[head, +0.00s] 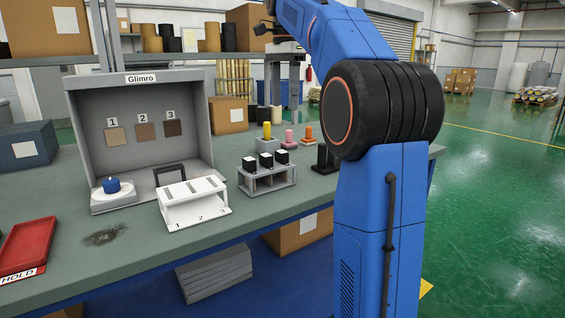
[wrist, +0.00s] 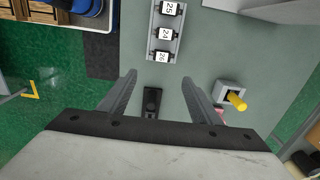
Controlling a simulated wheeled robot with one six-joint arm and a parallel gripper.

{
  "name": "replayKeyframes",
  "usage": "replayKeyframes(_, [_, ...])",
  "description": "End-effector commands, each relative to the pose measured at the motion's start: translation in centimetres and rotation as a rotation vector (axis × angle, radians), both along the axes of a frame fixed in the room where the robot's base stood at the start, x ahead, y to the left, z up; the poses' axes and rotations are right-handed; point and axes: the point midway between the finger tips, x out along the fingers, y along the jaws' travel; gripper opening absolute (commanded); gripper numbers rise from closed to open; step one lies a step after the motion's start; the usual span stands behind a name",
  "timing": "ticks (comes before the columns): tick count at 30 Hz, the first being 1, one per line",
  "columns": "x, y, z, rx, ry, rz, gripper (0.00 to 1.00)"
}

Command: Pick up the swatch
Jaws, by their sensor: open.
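My gripper (wrist: 159,74) is open and empty, with its two grey fingers spread above the bench in the wrist view. A small upright black holder or block (wrist: 151,102) shows between and below the fingers; it stands on the bench at the right in the head view (head: 325,158). I cannot tell whether it holds a swatch. Three flat swatches are on the back wall of the grey booth (head: 185,90) in the head view: tan number 1 (head: 115,136), brown number 2 (head: 145,131) and dark brown number 3 (head: 172,128).
A grey rack (head: 266,183) holds three black rolls with white labels, also in the wrist view (wrist: 152,44). A yellow roll (wrist: 237,101) sits in a grey block. A white numbered rack (head: 194,205), blue puck (head: 111,185) and red tray (head: 27,243) stand leftward.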

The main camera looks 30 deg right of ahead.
Motion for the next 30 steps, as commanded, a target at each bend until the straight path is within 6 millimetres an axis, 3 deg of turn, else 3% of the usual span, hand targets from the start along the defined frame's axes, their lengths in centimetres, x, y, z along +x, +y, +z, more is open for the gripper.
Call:
replayKeyframes(15, [0.0,0.1,-8.7,0.001,0.001,0.002,0.58])
replayKeyframes(23, [0.1,0.1,-10.3,0.0,0.0,0.002,0.58])
replayKeyframes(30, [0.4,0.7,-13.3,0.001,0.002,0.003,0.58])
